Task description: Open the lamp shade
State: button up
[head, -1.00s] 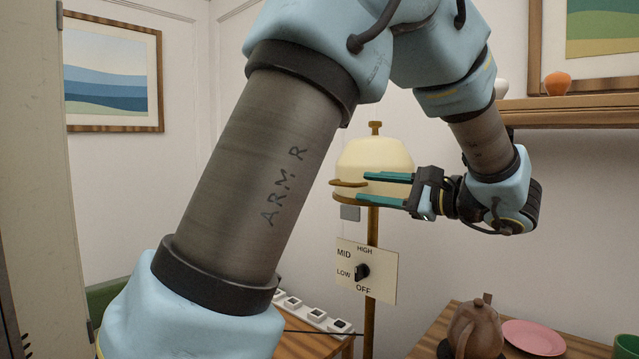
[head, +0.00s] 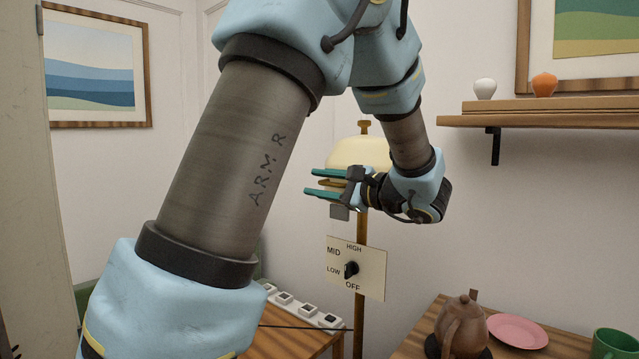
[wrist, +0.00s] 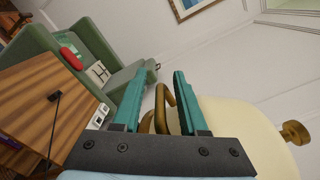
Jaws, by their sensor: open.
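The cream dome-shaped lamp shade (head: 352,151) has a brass knob on top and sits on a brass pole (head: 361,228). It is also on the right in the wrist view (wrist: 245,125). A curved brass handle (wrist: 161,98) sticks out from the shade's side. My gripper (head: 309,181) is open at the shade's lower left. In the wrist view its teal fingers (wrist: 158,70) stand on either side of the handle, with gaps visible. My wrist hides the shade's lower right in the head view.
A dial panel (head: 372,277) is on the pole. A wooden table (head: 412,347) holds a brown teapot (head: 462,326), a pink plate (head: 517,331) and a green mug (head: 612,346). A power strip (head: 284,299) lies at left. A shelf (head: 560,119) is at right. A green armchair (wrist: 85,45) shows in the wrist view.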

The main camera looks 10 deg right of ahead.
grip_shut()
dwell(1.3)
